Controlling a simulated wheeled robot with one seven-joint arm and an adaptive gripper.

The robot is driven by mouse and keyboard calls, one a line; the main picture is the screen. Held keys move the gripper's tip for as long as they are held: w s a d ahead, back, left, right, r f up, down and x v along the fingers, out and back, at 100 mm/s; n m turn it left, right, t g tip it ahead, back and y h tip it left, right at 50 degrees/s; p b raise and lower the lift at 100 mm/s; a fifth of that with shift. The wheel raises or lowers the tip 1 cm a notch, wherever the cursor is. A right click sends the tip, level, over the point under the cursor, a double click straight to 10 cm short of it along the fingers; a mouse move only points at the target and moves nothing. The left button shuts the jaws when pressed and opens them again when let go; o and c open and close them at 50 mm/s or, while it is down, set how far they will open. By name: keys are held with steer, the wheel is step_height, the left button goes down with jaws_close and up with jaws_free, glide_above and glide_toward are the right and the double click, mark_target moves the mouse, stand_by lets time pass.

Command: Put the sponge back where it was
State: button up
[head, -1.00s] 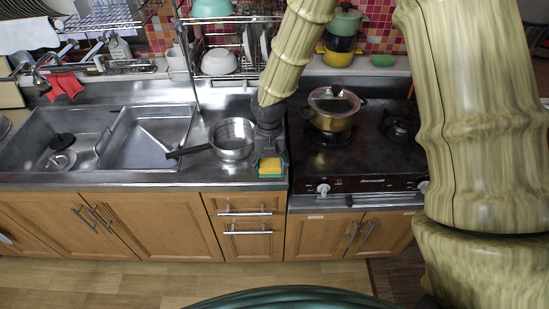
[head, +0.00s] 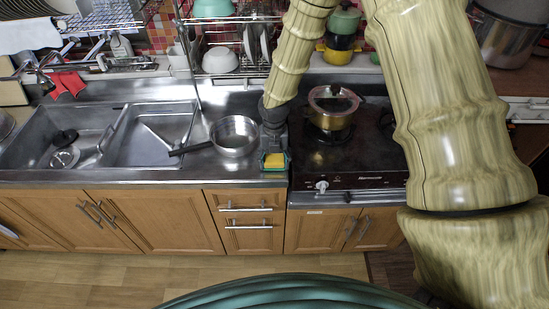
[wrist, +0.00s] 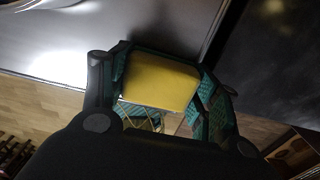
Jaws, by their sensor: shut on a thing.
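The yellow sponge (head: 275,160) is between the green-padded fingers of my gripper (head: 275,164). The gripper is shut on it near the front edge of the steel counter, just left of the stove. In the wrist view the sponge (wrist: 160,82) fills the space between the two fingers (wrist: 165,100), with the counter's front edge and the floor showing beyond. I cannot tell whether the sponge touches the counter.
A steel pan (head: 233,135) stands close on the left, its handle toward the sink (head: 150,135). A lidded pot (head: 331,108) stands on the stove (head: 360,150) at right. A dish rack (head: 235,45) is behind. Bare counter (head: 215,175) lies in front of the pan.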

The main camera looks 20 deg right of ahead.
mark_target(275, 158)
steer(key=shift+f, duration=0.15)
steer(key=o, duration=1.3)
steer(key=shift+c, duration=0.2)
steer(key=shift+r, duration=0.2)
step_height(275, 158, up, 12)
steer(key=b, duration=0.3)
steer(key=shift+b, duration=0.3)
